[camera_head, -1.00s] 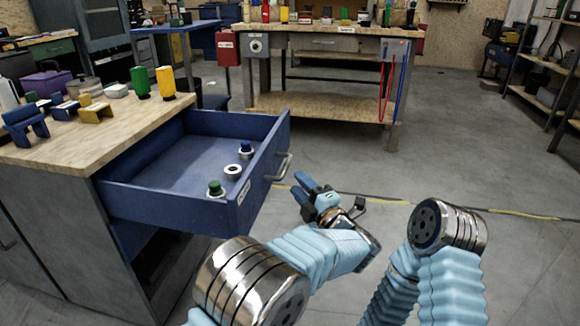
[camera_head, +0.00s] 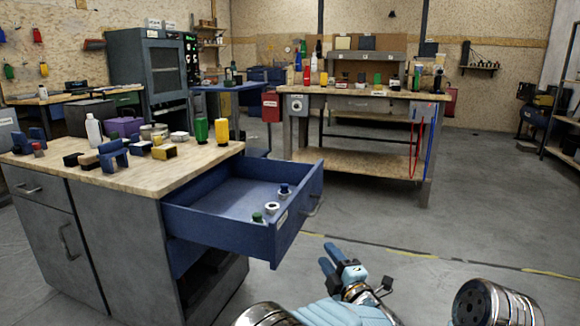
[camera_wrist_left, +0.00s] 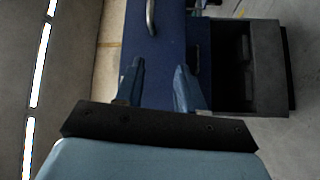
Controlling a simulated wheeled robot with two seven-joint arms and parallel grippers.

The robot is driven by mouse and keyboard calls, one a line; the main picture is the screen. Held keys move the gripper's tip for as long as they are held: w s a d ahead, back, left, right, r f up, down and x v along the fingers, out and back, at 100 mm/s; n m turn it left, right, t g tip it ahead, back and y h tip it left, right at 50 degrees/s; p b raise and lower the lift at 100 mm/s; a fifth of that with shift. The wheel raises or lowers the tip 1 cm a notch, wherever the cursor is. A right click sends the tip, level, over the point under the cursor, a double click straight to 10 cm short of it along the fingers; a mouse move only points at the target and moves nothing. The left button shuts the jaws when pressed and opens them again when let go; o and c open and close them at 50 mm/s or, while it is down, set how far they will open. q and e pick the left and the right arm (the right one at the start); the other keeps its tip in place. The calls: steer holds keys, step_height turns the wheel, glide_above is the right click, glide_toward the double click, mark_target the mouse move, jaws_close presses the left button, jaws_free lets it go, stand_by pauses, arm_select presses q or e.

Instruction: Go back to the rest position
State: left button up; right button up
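My left gripper (camera_head: 328,258) is in front of the open blue drawer, in free air. In the left wrist view its two fingers (camera_wrist_left: 159,68) stand apart with nothing held between them; a blue drawer surface and a metal handle (camera_wrist_left: 151,17) show beyond them. The blue drawer (camera_head: 215,223) is pulled out of the grey cabinet and holds a few small round parts, one with a green top (camera_head: 258,218) and one with a blue top (camera_head: 284,191). A metallic joint of my right arm shows at lower right; my right gripper is out of view.
The cabinet's wooden top (camera_head: 120,183) carries a green bottle (camera_head: 201,131), a yellow one (camera_head: 222,131) and several blocks. A workbench (camera_head: 360,93) stands behind the drawer. The concrete floor (camera_head: 480,215) to the right is clear.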

arm_select(q)
steer(key=w+a+f+m+g+h+p, duration=0.2)
steer(key=w+a+f+m+g+h, duration=0.15)
steer(key=a+f+m, duration=0.65)
steer(key=s+a+f+m+g+h+p, duration=0.1)
steer(key=s+a+f+g, duration=0.15)
steer(key=f, duration=0.25)
steer(key=s+a+f+m+g+h+p, duration=0.1)
steer(key=s+a+f, duration=0.2)
steer(key=f, duration=0.2)
steer(key=s+a+f+g+h+p, duration=0.1)
steer(key=s+a+f+h, duration=0.15)
steer(key=f, duration=0.25)
steer(key=s+a+f+m+g+h+p, duration=0.1)
steer(key=s+m+g, duration=0.1)
steer(key=s, duration=0.7)
steer(key=s+a+f+m+g+h+p, duration=0.1)
steer(key=s+g, duration=0.3)
steer(key=s, duration=0.5)
steer(key=s+a+f+m+g+h+p, duration=0.1)
steer(key=s+f+m+g, duration=0.2)
steer(key=s, duration=0.6)
steer(key=shift+a+f, duration=0.15)
steer(key=shift+a, duration=0.05)
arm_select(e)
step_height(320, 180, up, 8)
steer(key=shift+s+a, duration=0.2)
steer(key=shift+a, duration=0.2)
